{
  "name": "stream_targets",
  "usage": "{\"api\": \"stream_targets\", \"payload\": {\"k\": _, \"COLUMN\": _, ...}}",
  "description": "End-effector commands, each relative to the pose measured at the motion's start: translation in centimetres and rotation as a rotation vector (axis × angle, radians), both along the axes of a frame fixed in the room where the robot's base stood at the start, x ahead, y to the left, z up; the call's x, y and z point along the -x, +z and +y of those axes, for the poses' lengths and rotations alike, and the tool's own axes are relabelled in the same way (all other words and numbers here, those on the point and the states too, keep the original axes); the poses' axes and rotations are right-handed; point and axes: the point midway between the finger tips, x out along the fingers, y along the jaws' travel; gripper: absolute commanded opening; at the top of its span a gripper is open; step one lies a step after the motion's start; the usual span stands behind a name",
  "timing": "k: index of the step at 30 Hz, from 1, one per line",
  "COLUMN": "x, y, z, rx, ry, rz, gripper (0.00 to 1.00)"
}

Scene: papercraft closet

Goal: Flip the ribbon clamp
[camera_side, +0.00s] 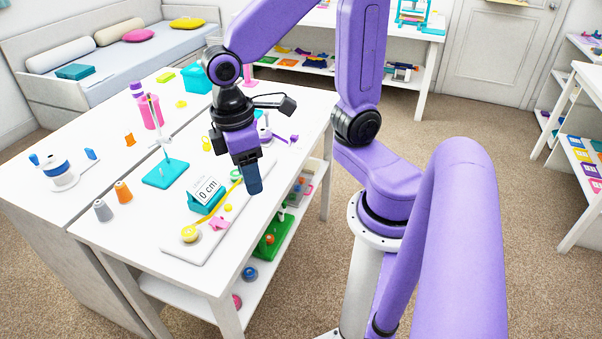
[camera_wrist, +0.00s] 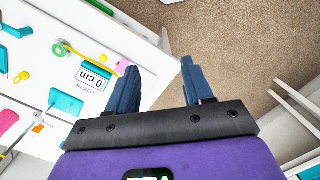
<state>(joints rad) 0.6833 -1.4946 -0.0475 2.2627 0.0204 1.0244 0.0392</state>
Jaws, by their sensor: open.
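A long white board (camera_side: 206,249) on the table carries a yellow spool (camera_side: 190,234), a pink piece (camera_side: 219,223) and yellow ribbon (camera_side: 237,175). A purple lever-like part (camera_side: 290,139) lies at the board's far end. I cannot tell for certain which part is the ribbon clamp. My gripper (camera_side: 254,187) points down near the table's right edge, beside the board, and hides part of it. In the wrist view my gripper (camera_wrist: 159,68) has its two blue fingers apart with nothing between them. The yellow ribbon (camera_wrist: 62,48) shows left of the fingers there.
A teal-based display reading 0 cm (camera_side: 208,190) stands beside the board. A shelf (camera_side: 195,291) lies below the tabletop. Open floor is right of the table.

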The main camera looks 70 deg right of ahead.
Motion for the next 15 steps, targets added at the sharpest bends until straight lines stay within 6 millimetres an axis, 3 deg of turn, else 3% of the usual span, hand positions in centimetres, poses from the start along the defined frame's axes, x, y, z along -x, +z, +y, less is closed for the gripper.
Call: {"api": "stream_targets", "payload": {"k": 15, "x": 6.0, "y": 0.0, "z": -1.5, "rx": -0.059, "ry": 0.214, "rz": -0.058, "gripper": 0.51}}
